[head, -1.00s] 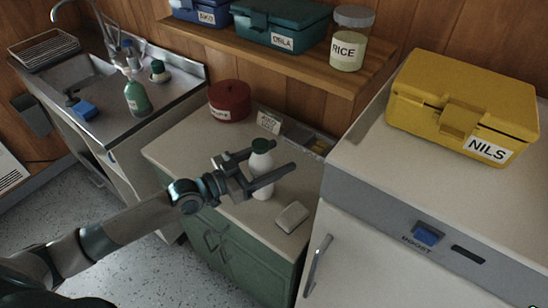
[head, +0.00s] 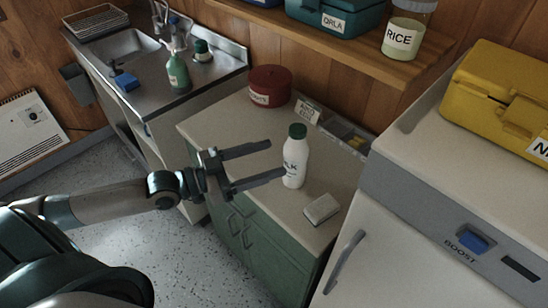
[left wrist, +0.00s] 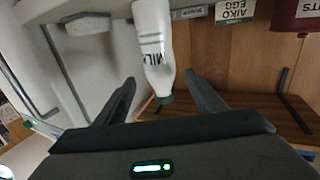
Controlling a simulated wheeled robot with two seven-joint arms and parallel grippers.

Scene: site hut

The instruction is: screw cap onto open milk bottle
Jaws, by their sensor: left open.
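The milk bottle (head: 295,160) is white with black lettering and stands upright on the counter. A dark green cap (head: 297,131) sits on its neck; how tightly, I cannot tell. My left gripper (head: 277,160) is open and empty, to the left of the bottle and apart from it. In the left wrist view the bottle (left wrist: 152,45) appears upside down beyond the two open fingers (left wrist: 160,92), with the green cap (left wrist: 165,99) toward them. My right gripper is not in view.
On the counter (head: 225,125) are a red tin (head: 270,87), a small sign (head: 307,110), a divided tray (head: 345,133) and a pale block (head: 321,209). The white fridge (head: 400,230) rises on the right. A shelf (head: 340,55) overhangs the back.

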